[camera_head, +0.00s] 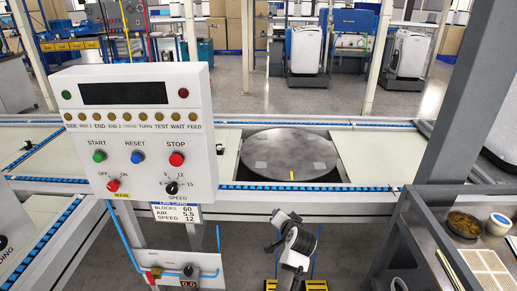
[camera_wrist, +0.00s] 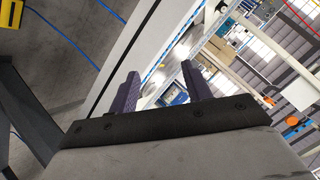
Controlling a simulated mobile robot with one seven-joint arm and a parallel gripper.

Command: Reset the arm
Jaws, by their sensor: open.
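My gripper (camera_wrist: 161,85) shows in the wrist view with its two dark fingers apart. Nothing is between them. The wrist view is tilted, and the fingers point towards a pale frame beam and the hall beyond. In the head view my arm is folded low at the bottom centre, in front of the conveyor frame and below the round turntable. I cannot make out the fingertips there. The control panel (camera_head: 135,215) stands to the left of my arm, apart from it. Its blue RESET button (camera_head: 138,157) sits between the green START button (camera_head: 99,156) and the red STOP button (camera_head: 176,159).
The grey round turntable (camera_head: 268,160) lies in the conveyor, with a conveyor frame rail (camera_head: 290,205) in front of it. A dark post (camera_head: 466,95) rises at the right. A side table at the lower right holds a bowl (camera_head: 464,225) and a white cup (camera_head: 498,224).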

